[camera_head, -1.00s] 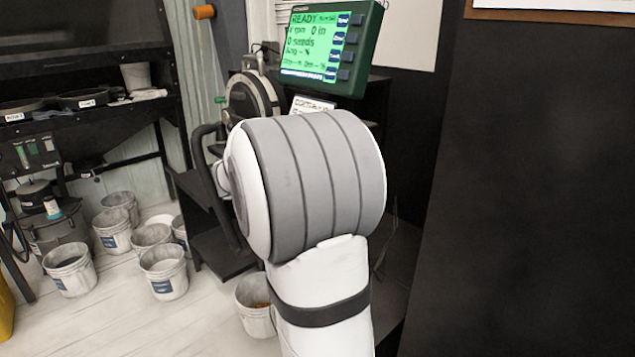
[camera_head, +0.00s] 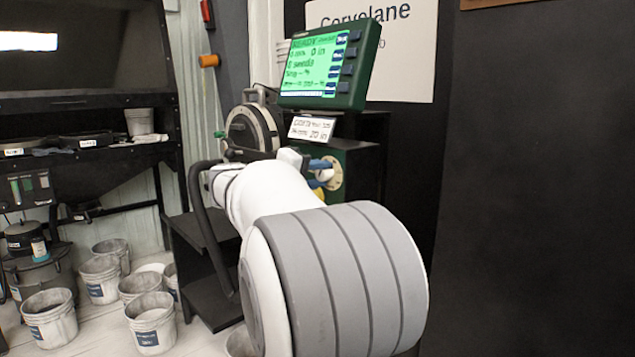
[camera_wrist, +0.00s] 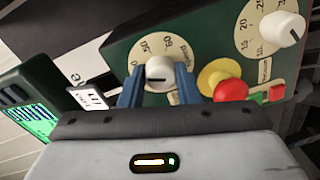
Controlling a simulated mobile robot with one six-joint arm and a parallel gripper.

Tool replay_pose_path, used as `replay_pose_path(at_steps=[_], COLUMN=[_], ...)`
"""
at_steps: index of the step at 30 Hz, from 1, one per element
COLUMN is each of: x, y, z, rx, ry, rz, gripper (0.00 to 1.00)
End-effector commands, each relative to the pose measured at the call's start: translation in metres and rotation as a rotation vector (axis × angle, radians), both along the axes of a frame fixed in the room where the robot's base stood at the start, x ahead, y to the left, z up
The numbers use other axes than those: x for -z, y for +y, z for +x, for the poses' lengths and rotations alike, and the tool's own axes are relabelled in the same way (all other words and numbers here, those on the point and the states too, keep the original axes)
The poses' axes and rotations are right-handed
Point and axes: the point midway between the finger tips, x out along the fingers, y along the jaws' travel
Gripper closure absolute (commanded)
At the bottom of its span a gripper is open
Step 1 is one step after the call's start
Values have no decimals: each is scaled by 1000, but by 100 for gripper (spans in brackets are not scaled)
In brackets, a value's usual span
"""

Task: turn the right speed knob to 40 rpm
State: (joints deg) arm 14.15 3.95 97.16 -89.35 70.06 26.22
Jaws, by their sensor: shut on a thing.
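In the wrist view my gripper (camera_wrist: 159,72) has its two blue fingers on either side of a white round knob (camera_wrist: 160,71) and is shut on it. A dark line runs across the knob's face. The cream dial (camera_wrist: 145,49) behind it carries numbers, partly hidden by the fingers and too small to read surely. A second white knob (camera_wrist: 287,29) on another cream dial (camera_wrist: 250,22) sits to the upper right, apart from my fingers. In the head view the blue fingers (camera_head: 321,172) reach a cream dial (camera_head: 336,178) on the green panel; the held knob is mostly hidden there.
A red button on a yellow base (camera_wrist: 231,90) sits close right of my fingers. A red switch (camera_wrist: 277,92) is further right. A lit green display (camera_head: 325,62) and a small white card (camera_head: 311,128) stand above the panel. Several buckets (camera_head: 155,325) stand at lower left.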

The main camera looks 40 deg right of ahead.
Motion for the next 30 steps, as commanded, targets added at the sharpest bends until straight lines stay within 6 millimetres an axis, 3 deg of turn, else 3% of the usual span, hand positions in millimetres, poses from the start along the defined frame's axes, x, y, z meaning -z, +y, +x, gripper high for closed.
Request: replay_pose_path(at_steps=[10, 11, 18, 26, 30], x=[2, 3, 1, 0, -1], y=[0, 0, 0, 1, 14], z=[0, 0, 0, 0, -1], rx=[2, 2, 1, 1, -1], ry=[1, 1, -1, -1, -1], rz=[5, 5, 3, 1, 2], gripper=[93, 70, 50, 49, 49])
